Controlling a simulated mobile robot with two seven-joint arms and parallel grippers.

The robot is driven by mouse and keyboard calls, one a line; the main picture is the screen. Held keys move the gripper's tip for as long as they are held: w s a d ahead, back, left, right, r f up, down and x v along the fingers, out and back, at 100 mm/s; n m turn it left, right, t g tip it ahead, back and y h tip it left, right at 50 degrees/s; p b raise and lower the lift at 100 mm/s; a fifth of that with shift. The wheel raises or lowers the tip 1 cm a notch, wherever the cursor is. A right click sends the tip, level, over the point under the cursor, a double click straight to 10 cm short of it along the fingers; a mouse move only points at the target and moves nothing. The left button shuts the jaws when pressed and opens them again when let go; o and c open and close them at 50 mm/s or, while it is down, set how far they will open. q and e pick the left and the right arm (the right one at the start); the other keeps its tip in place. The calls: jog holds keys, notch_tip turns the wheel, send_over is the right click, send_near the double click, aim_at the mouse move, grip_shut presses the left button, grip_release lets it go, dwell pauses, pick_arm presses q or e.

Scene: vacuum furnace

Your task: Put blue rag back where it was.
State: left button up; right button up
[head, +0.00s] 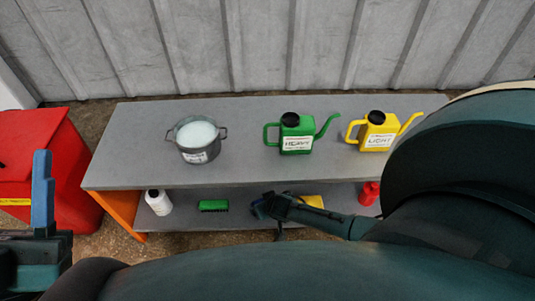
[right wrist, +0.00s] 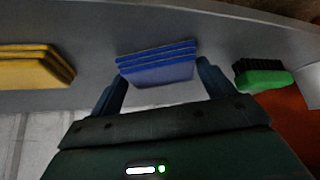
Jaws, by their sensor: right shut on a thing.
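The blue rag (right wrist: 156,64) is a folded blue stack. In the right wrist view it lies between the fingers of my right gripper (right wrist: 160,85), which is shut on it. In the head view my right gripper (head: 262,207) reaches onto the lower shelf (head: 240,193) of the grey bench, and the blue rag is mostly hidden there by the gripper. A yellow rag (right wrist: 35,66) lies to the left of the blue rag in the right wrist view, and a green brush (right wrist: 263,78) lies to the right. My left gripper (head: 43,180) is raised at the left edge, away from the bench; its jaw gap does not show.
The bench top (head: 250,170) carries a pot (head: 196,138), a green can (head: 296,132) and a yellow can (head: 376,132). A white bottle (head: 159,202) and a red bottle (head: 369,193) stand on the lower shelf. A red bin (head: 50,160) stands left of the bench.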

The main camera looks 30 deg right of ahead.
jog(key=shift+f, duration=0.15)
jog(key=o, duration=0.9)
pick_arm(q)
jog(key=shift+r, duration=0.15)
pick_arm(e)
jog(key=shift+r, duration=0.2)
pick_arm(q)
notch_tip(320, 180, down, 7)
jog(key=n+g+y+p, duration=0.2)
jog(key=n+y+p, duration=0.4)
jog(key=p, duration=0.1)
jog(key=shift+s+d+y+p, duration=0.15)
jog(key=shift+s+y+p, duration=0.15)
jog(key=shift+s+p, duration=0.1)
pick_arm(e)
jog(key=shift+v, duration=6)
